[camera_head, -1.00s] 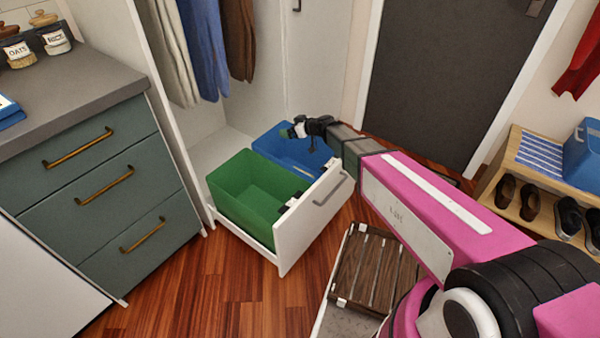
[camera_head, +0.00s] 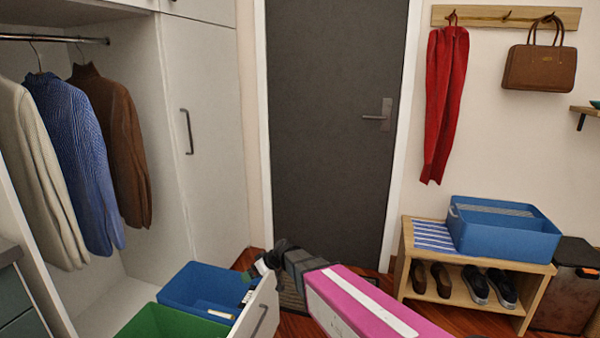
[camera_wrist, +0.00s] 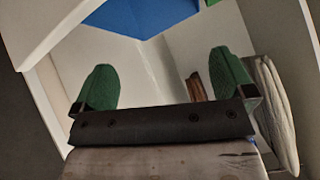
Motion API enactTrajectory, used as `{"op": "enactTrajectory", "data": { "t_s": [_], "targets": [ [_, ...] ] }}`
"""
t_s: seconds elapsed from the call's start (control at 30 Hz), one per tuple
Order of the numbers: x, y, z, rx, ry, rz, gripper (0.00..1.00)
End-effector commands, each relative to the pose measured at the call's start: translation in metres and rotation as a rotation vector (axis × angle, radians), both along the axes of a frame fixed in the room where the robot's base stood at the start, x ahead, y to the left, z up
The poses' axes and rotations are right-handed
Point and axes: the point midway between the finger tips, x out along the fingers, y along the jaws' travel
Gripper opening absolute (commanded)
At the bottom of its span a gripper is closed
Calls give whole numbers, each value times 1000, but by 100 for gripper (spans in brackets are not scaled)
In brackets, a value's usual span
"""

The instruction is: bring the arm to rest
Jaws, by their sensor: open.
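My gripper (camera_head: 262,268) is at the end of my pink and grey arm, low in the head view, by the right end of the blue bin (camera_head: 195,287) in the pulled-out drawer. In the wrist view its two green-padded fingers (camera_wrist: 164,80) stand wide apart with nothing between them. Pale panels and a blue surface show beyond the fingers. I cannot tell in the head view whether the gripper touches the bin or the drawer front.
The white drawer front (camera_head: 258,315) stands beside my arm, and a green bin (camera_head: 165,325) sits nearer. Clothes hang at left, with a dark door (camera_head: 335,130) behind. At right, a shoe bench (camera_head: 410,262) bears a blue box (camera_head: 505,235).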

Motion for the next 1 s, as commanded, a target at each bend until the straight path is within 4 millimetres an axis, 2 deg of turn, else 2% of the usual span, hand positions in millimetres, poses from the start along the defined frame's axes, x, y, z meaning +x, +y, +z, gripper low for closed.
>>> {"op": "enactTrajectory", "data": {
  "t_s": [0.03,0.1,0.27,0.4,0.5,0.6,0.7,0.83,1.0],
  "targets": [
    [-8,-34,1,-44,46,-47,100],
    [-15,-75,0,-110,117,-121,100],
    [-38,-169,-2,-268,271,-319,100],
    [-64,-250,0,-408,389,-526,100],
    [-84,-299,4,-496,457,-674,100],
    [-100,-335,8,-564,502,-795,100],
    [-111,-358,10,-608,528,-876,100],
    [-116,-370,12,-630,541,-922,100],
    [-115,-370,11,-632,542,-924,100]
  ]
}}
